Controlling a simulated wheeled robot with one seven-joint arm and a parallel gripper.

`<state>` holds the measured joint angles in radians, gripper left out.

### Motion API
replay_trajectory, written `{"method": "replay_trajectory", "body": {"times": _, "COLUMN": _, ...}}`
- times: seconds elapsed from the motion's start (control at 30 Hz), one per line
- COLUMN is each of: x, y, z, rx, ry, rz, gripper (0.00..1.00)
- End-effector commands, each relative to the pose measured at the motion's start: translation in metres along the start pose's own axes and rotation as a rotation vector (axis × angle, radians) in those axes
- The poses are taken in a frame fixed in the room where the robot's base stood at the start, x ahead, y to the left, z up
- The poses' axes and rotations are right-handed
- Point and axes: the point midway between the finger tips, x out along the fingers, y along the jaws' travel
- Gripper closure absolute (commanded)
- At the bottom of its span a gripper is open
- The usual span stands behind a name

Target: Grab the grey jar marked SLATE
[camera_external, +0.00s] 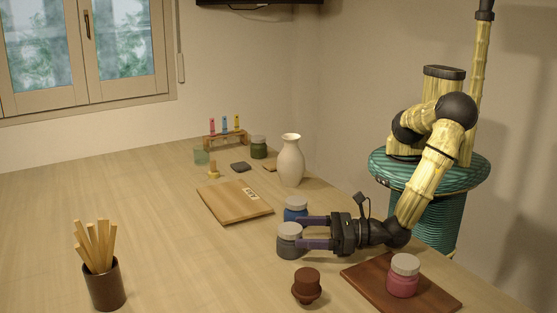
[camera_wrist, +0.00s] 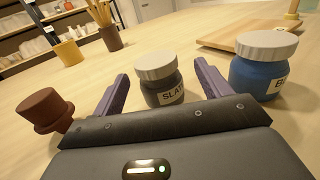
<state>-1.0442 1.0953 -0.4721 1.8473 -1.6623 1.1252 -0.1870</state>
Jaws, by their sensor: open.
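The grey jar marked SLATE (camera_wrist: 161,88) has a pale lid and stands upright on the table. In the wrist view it sits between the two purple fingers of my gripper (camera_wrist: 160,90), with the label partly hidden by the gripper body. The grey jar also shows in the external view (camera_external: 289,243), at the tips of the fingers. My gripper (camera_external: 303,232) is open, low over the table, with gaps seen on both sides of the jar in the wrist view.
A blue jar (camera_wrist: 262,68) stands just right of my right finger. A brown stopper-like piece (camera_wrist: 45,110) stands to the left. A pink jar (camera_external: 403,277) is on a dark board (camera_external: 360,275). A cup of sticks (camera_external: 104,285) and a wooden board (camera_external: 228,207) are farther off.

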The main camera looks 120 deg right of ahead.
Motion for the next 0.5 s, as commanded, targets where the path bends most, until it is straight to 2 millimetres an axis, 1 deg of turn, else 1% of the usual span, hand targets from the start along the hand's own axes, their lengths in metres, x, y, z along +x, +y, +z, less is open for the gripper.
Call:
{"method": "replay_trajectory", "body": {"times": 0.03, "x": 0.006, "y": -0.001, "z": 0.001, "rx": -0.001, "ry": 0.000, "rz": -0.001, "gripper": 0.23}}
{"method": "replay_trajectory", "body": {"times": 0.1, "x": 0.010, "y": 0.000, "z": 0.000, "rx": 0.000, "ry": 0.000, "rz": 0.000, "gripper": 0.23}}
{"method": "replay_trajectory", "body": {"times": 0.4, "x": 0.011, "y": 0.000, "z": 0.000, "rx": 0.000, "ry": 0.000, "rz": 0.000, "gripper": 0.23}}
{"method": "replay_trajectory", "body": {"times": 0.5, "x": 0.016, "y": 0.001, "z": 0.001, "rx": 0.000, "ry": -0.001, "rz": -0.001, "gripper": 0.23}}
